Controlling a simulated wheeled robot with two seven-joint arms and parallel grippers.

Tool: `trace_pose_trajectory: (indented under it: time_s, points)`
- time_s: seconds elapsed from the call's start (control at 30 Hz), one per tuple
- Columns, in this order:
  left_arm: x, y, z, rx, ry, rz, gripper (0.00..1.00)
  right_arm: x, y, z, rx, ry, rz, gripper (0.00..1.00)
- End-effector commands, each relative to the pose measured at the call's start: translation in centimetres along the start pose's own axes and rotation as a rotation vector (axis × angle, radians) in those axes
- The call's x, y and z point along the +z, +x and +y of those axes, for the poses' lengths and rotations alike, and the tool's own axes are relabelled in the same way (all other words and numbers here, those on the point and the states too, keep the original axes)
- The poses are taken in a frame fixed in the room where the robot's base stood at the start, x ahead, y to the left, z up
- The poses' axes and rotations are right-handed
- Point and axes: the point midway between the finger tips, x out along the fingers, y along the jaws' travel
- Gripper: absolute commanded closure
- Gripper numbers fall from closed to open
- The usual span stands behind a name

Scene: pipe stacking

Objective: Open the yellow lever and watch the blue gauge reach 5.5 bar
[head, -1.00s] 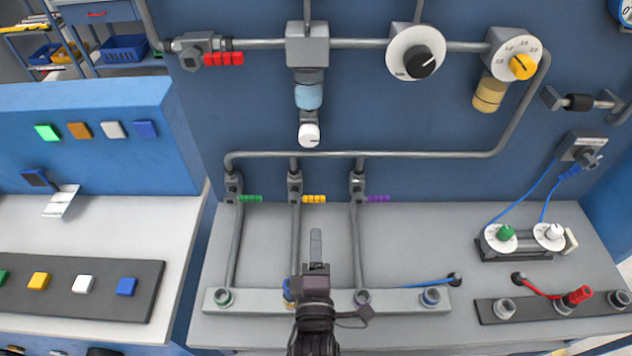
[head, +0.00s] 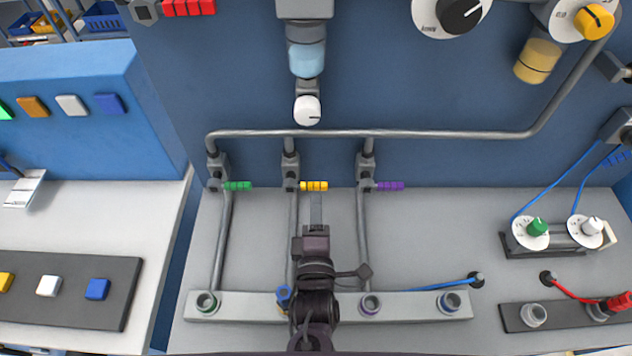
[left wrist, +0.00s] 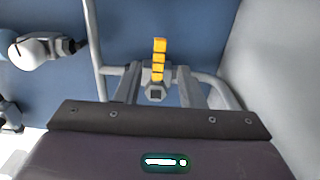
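The yellow lever (head: 314,186) sits on the middle of three valves and points right across its pipe in the head view. In the left wrist view the yellow lever (left wrist: 159,58) appears between the two fingers. My left gripper (head: 317,198) is at the lever, just below it in the head view. Its fingers are apart in the left wrist view (left wrist: 158,70), with a gap on both sides of the lever, so it is open. The blue gauge is outside the present views. My right gripper is not in view.
A green lever (head: 238,186) and a purple lever (head: 390,186) flank the yellow one closely. A white knob (head: 307,110) hangs above it. Pipes run down to a light block (head: 415,305) with several ports. A dual-knob unit (head: 558,236) stands at right.

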Motion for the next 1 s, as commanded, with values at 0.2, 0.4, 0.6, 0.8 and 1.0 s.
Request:
trace_pose_trajectory:
  time_s: [0.2, 0.4, 0.6, 0.8, 1.0]
  points:
    - [0.0, 3.7, 0.4, 0.002, 0.001, 0.000, 0.65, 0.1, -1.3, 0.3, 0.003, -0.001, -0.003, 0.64]
    - [0.0, 5.9, 0.2, 0.001, 0.000, 0.000, 0.65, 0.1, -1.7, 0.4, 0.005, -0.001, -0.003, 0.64]
    - [0.0, 6.3, 0.1, -0.001, -0.002, 0.000, 0.65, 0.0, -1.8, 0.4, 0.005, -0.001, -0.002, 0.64]
    - [0.0, 6.3, 0.1, -0.001, -0.002, 0.001, 0.72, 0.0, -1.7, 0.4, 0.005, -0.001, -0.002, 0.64]
    - [0.0, 6.3, 0.1, -0.001, -0.001, 0.001, 0.99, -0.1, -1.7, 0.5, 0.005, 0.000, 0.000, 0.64]
